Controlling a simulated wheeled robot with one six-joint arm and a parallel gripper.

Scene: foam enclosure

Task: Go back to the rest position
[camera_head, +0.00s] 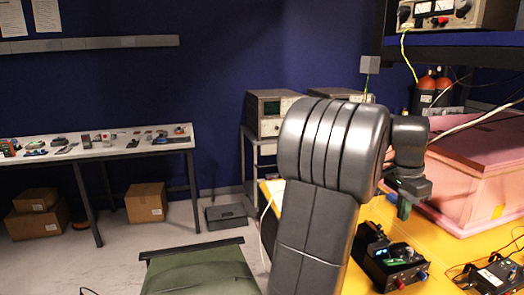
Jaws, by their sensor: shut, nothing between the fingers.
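My arm rises large in the middle of the view and bends over to the right. My gripper (404,207) shows small at its end, pointing down, shut with nothing seen in it. It hangs above the yellow table (465,255), in front of the pink foam enclosure (480,165) in the picture. The fingertips are small and dark. My arm hides part of the table and the wall behind.
A black device with knobs (392,262) stands on the table below my gripper, with another small box (497,275) to its right. Cables hang at the upper right under a shelf (465,50). A green-seated stool (200,270) stands left of my arm. Open floor lies beyond.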

